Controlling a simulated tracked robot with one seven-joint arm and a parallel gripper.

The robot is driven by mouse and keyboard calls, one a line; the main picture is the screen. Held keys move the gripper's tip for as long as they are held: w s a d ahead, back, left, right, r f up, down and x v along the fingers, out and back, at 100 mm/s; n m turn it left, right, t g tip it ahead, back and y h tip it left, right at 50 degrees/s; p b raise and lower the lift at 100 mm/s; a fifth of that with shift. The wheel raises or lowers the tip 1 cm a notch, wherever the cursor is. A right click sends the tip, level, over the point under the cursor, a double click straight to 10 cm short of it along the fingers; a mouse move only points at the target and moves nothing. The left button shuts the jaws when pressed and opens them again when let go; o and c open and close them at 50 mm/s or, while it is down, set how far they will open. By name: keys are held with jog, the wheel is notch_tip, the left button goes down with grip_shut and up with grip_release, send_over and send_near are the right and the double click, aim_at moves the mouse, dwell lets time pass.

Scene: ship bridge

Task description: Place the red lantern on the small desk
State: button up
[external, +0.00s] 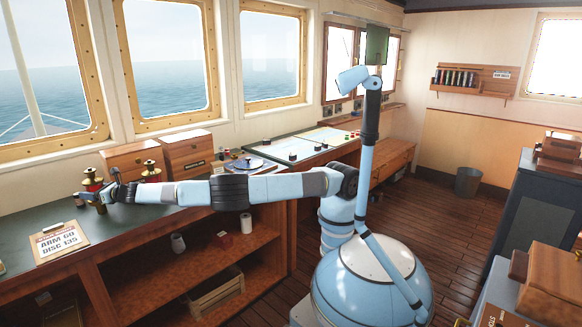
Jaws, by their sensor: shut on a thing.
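The red lantern (92,184), red with a brass top, stands upright at the left on the dark-topped counter (200,215). My arm stretches left over the counter, and my gripper (92,197) is at the lantern, shut on it. The fingers are small and dark here, and they hide part of the lantern's lower body. I cannot tell whether its base touches the counter. A small wooden desk (398,150) stands at the back, right of the chart table; I cannot tell surely that it is the task's desk.
A clipboard (58,241) lies at the counter's left front. The chart table (305,145) carries small items. A bin (467,181) stands on the floor; the floor between is clear.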

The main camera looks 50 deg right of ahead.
jog(key=o, duration=1.4)
jog(key=shift+o, duration=0.2)
jog(key=shift+r, duration=0.15)
jog(key=v, duration=1.2)
